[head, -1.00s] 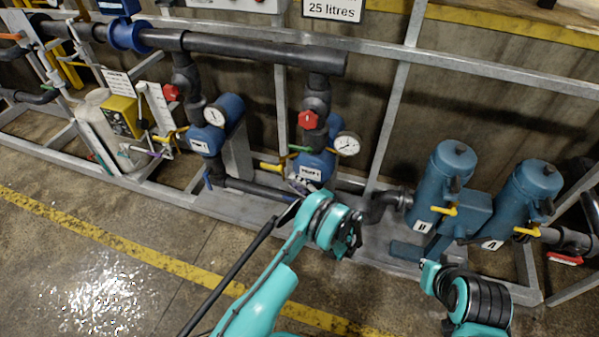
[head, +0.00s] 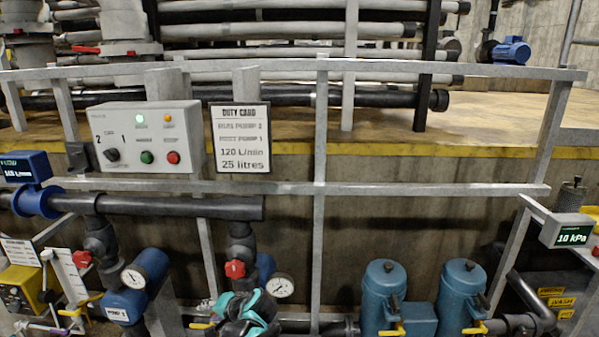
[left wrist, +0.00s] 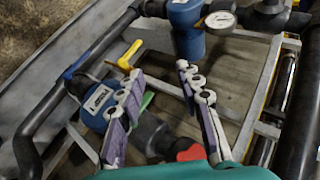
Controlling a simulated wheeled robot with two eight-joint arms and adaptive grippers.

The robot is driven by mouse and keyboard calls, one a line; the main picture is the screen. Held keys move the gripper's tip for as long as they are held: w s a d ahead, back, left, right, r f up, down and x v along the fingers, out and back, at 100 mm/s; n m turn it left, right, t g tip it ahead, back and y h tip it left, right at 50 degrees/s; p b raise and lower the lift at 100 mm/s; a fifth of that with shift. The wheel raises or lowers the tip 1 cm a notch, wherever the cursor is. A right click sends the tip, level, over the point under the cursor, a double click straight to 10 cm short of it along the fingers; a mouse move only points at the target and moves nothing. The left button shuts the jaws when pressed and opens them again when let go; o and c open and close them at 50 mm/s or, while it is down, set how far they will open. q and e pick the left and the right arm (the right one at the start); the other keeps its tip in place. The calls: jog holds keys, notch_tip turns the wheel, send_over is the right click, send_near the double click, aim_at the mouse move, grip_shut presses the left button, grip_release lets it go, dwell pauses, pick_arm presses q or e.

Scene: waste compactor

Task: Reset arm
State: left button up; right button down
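My left arm's teal and black wrist (head: 245,312) shows at the bottom of the head view, in front of the right-hand pump and below its red valve handle (head: 235,269). In the left wrist view my left gripper (left wrist: 163,98) is open, its two purple and white fingers apart with nothing between them. A blue pump (left wrist: 97,112) and a yellow handle (left wrist: 130,54) lie beyond the fingers. A red handle (left wrist: 190,153) is close to the gripper's base. My right arm and gripper are outside both current views.
A grey control box (head: 145,137) with a lit green lamp and a duty card (head: 241,137) are on the rail frame (head: 430,187). Two blue canisters (head: 384,295) stand right of my wrist. A 10 kPa display (head: 568,232) is at far right. Pipes and gauges crowd the left.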

pick_arm(q)
jog(key=s+d+r+n+h, duration=0.1)
jog(key=s+d+h, duration=0.1)
jog(key=s, duration=0.7)
jog(key=s+d+r+n+h, duration=0.1)
jog(key=s+d+h, duration=0.1)
jog(key=s, duration=0.7)
jog(key=s+d+r+n+t+h, duration=0.1)
jog(key=s+d+r+n+h, duration=0.1)
jog(key=s, duration=0.7)
jog(key=shift+s+d+h, duration=0.15)
jog(key=shift+d+h, duration=0.45)
jog(key=shift+h, duration=0.7)
